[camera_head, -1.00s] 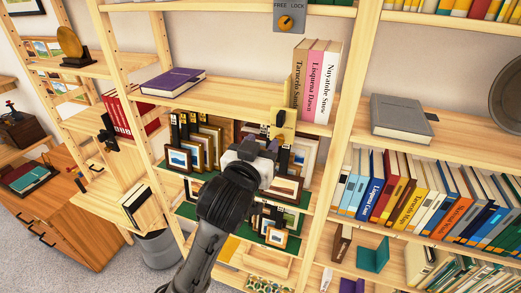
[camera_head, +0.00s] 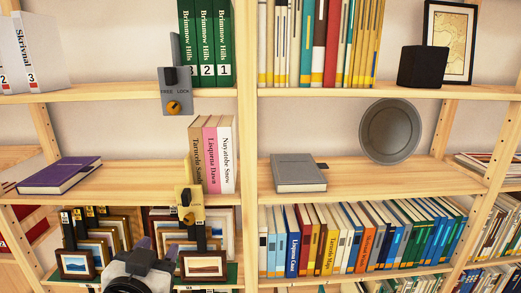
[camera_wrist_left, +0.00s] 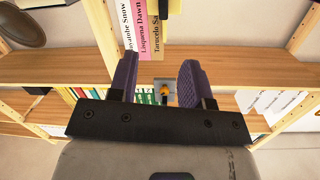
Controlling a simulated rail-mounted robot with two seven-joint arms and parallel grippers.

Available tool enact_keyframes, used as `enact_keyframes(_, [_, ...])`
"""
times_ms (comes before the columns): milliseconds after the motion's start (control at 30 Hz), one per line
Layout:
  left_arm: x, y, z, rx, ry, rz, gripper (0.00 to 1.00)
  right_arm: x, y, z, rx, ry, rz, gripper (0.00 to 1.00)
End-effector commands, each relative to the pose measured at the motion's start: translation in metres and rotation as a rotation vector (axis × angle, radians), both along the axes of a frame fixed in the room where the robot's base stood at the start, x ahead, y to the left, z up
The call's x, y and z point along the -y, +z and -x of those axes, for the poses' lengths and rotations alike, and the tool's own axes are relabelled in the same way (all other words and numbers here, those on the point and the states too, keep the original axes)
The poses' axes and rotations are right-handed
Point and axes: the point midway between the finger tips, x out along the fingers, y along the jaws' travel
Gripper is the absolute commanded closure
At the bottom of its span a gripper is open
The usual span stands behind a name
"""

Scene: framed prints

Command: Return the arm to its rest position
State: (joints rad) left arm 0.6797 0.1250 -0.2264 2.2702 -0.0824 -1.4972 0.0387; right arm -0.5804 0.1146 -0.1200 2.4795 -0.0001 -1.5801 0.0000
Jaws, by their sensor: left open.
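My left gripper (camera_head: 157,247) is at the bottom left of the head view, in front of the shelf of small framed prints. In the left wrist view its two purple fingers (camera_wrist_left: 158,80) stand apart with nothing between them, so it is open and empty. Framed prints in dark and light frames (camera_head: 75,264) stand on the green-lined shelf beside and behind it. Another framed print (camera_head: 203,265) stands just right of the gripper. The gripper hides part of that shelf. My right gripper is in neither view.
A grey plate with an orange knob (camera_head: 173,107) hangs above, and a yellow plate (camera_head: 184,200) hangs near the gripper. Upright books (camera_head: 210,165), a purple book (camera_head: 60,174) and a grey book (camera_head: 298,174) sit on the middle shelf. A wooden upright (camera_head: 248,130) divides the bays.

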Motion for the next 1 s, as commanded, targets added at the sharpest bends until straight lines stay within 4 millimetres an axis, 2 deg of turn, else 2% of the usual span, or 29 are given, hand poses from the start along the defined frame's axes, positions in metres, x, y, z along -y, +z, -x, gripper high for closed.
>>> enact_keyframes(33, [-0.002,-0.015,0.009,-0.047,-0.011,-0.003,0.55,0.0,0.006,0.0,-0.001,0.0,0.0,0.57])
enact_keyframes(267, [-0.007,-0.078,0.04,-0.215,-0.031,0.005,0.55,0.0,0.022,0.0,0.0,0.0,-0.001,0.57])
enact_keyframes(467, [-0.013,-0.149,0.085,-0.413,-0.037,0.033,0.55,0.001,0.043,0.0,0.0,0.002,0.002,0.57])
enact_keyframes(600, [-0.017,-0.203,0.133,-0.583,-0.028,0.049,0.55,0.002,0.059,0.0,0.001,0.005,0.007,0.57])
enact_keyframes(800, [-0.023,-0.269,0.212,-0.834,-0.006,0.058,0.55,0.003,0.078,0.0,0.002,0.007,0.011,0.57])
enact_keyframes(1000, [-0.024,-0.308,0.281,-1.026,0.002,0.061,0.55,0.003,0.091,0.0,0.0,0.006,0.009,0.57])
